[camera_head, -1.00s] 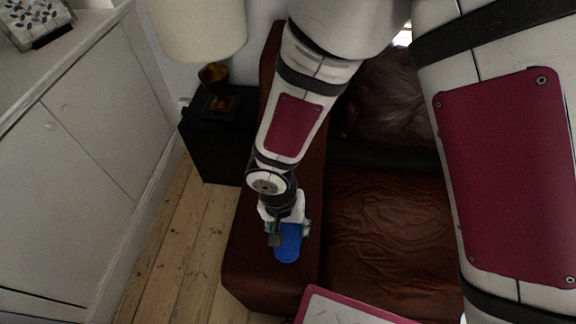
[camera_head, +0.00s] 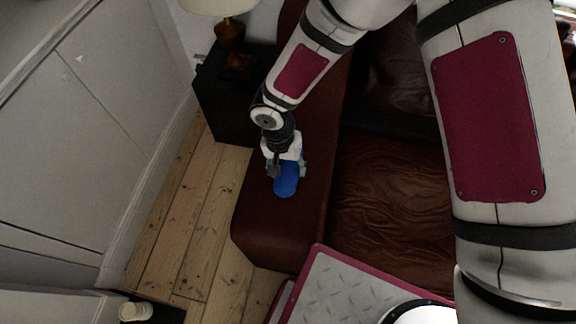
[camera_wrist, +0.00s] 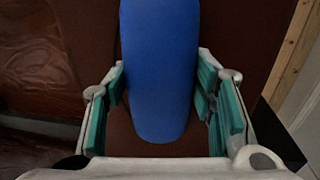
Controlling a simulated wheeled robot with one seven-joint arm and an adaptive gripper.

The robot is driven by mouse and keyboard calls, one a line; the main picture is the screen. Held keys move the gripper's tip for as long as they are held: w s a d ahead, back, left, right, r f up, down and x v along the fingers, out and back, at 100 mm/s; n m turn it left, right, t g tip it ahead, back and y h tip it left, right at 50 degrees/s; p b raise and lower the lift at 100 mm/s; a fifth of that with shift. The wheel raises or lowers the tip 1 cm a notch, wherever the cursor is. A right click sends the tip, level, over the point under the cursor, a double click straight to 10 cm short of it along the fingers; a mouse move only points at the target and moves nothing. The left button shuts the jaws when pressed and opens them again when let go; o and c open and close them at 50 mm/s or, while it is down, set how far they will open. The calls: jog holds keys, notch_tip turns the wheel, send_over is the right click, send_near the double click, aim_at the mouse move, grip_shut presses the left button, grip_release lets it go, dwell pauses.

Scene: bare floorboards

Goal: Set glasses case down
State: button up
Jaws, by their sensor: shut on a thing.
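The blue glasses case (camera_head: 286,181) is at my gripper (camera_head: 286,170), over the brown leather sofa's armrest (camera_head: 270,222). In the wrist view the long, rounded case (camera_wrist: 160,75) lies between the two teal-padded fingers of my gripper (camera_wrist: 163,100). My gripper is shut on the case. A narrow gap seems to show beside the right finger in that view. I cannot tell whether the case's underside touches the armrest. The case's far end runs out of the top of the wrist view.
The sofa seat (camera_head: 390,205) lies right of the armrest. A dark side table (camera_head: 228,105) with a lamp (camera_head: 230,40) stands behind it. White cabinets (camera_head: 90,130) line the left, with bare floorboards (camera_head: 190,215) between. A white cylindrical object (camera_head: 136,311) is at the bottom left.

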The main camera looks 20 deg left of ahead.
jog(key=shift+f, duration=0.15)
jog(key=o, duration=1.2)
notch_tip(320, 180, up, 12)
jog(key=a+p, duration=0.1)
jog(key=shift+s+a, duration=0.2)
jog(key=shift+a, duration=0.05)
